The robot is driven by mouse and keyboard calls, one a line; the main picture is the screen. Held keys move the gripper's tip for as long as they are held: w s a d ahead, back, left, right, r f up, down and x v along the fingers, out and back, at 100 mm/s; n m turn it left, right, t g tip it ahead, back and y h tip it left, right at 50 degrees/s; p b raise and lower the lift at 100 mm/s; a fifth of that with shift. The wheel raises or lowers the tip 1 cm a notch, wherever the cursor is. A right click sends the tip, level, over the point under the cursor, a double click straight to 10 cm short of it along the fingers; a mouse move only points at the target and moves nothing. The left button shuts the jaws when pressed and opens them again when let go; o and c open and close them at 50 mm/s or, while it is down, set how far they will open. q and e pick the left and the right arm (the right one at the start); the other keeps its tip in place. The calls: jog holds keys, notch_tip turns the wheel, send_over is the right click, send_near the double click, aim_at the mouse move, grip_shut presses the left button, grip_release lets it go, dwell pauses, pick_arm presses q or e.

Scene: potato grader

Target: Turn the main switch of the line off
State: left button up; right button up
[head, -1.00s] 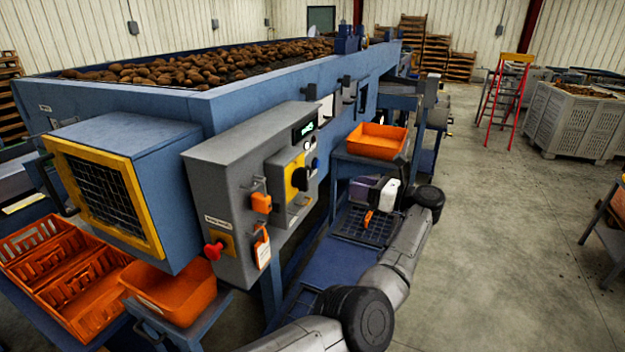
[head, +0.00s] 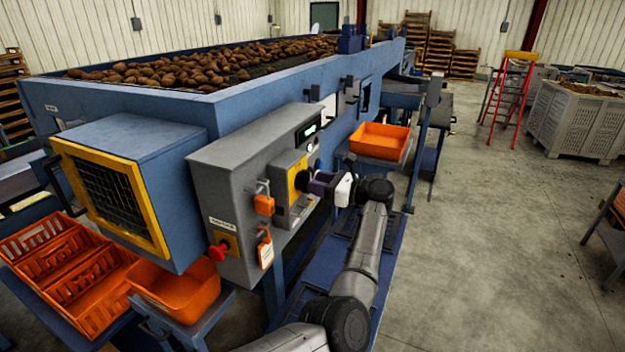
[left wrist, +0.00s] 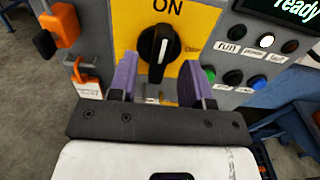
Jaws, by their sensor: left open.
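The main switch is a black rotary knob (left wrist: 156,52) with a white pointer line on a yellow plate (left wrist: 187,20). In the left wrist view the pointer stands near upright, leaning slightly right, below the word ON; part of the word OFF shows at the plate's right. Contact with the knob cannot be told. My right gripper is not in view.
Beside the plate are several buttons (left wrist: 233,77) and a lit display (left wrist: 295,8) reading "ready". An orange padlock (head: 264,205), a hanging tag (head: 265,248) and a red emergency knob (head: 217,252) are on the grey cabinet (head: 222,180). An orange bin (head: 380,140) stands to the right.

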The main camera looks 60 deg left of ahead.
pick_arm(q)
jog(key=shift+x, duration=1.05)
jog(key=shift+c, duration=0.4)
grip_shut()
